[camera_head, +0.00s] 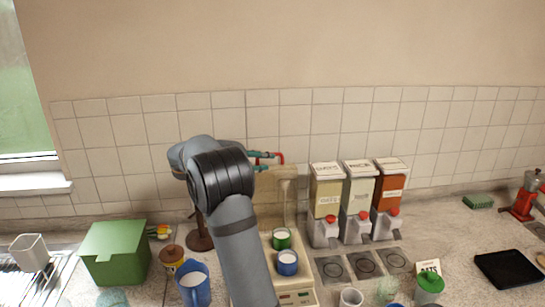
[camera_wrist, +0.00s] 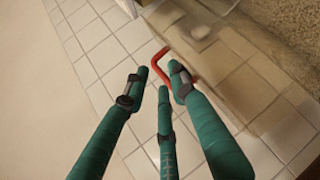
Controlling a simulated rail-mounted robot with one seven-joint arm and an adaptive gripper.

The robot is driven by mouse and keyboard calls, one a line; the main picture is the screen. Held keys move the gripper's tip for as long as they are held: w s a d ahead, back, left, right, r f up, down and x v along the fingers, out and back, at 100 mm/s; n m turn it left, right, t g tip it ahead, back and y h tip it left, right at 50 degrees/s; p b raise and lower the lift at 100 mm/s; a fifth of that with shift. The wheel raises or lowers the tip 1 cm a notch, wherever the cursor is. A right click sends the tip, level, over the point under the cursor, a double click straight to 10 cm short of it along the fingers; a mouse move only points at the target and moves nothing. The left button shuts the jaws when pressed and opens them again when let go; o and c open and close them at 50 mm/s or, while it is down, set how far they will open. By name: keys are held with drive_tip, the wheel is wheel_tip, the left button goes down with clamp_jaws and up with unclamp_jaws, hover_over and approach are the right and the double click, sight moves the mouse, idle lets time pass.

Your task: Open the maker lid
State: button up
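The beige maker (camera_head: 307,297) stands on the counter, partly hidden behind my arm. A green cup (camera_head: 281,239) and a blue cup (camera_head: 287,263) are in its front. A tan panel (camera_head: 263,185), which looks like the raised lid, stands upright at its back; it also shows in the wrist view (camera_wrist: 235,95). A bent red handle (camera_wrist: 154,66) is at the panel's edge, also seen in the head view (camera_head: 282,157). My gripper (camera_head: 268,160) is at the handle, its teal fingers (camera_wrist: 155,80) spread apart. The handle's end lies between the fingertips; contact is unclear.
Three dispensers (camera_head: 357,195) stand close to the right of the maker. A green box (camera_head: 114,253), a blue mug (camera_head: 193,285) and a lidded jar (camera_head: 171,257) are to the left. The tiled wall (camera_head: 140,125) is close behind my gripper.

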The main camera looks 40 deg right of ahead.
drive_tip(key=shift+n+h, duration=0.6)
drive_tip(key=w+d+p, duration=0.1)
drive_tip(key=d, duration=0.1)
drive_tip(key=w+d+f+p, duration=0.1)
drive_tip(key=d, duration=0.1)
drive_tip(key=w+d+p, duration=0.1)
drive_tip(key=d+p, duration=0.1)
drive_tip(key=d, duration=0.1)
drive_tip(key=shift+w+f, duration=0.15)
drive_tip(key=shift+w+d+f, duration=0.1)
drive_tip(key=shift+d+f, duration=0.15)
drive_tip(key=shift+d, duration=0.2)
drive_tip(key=shift+c, duration=1.2)
drive_tip(key=c, duration=0.4)
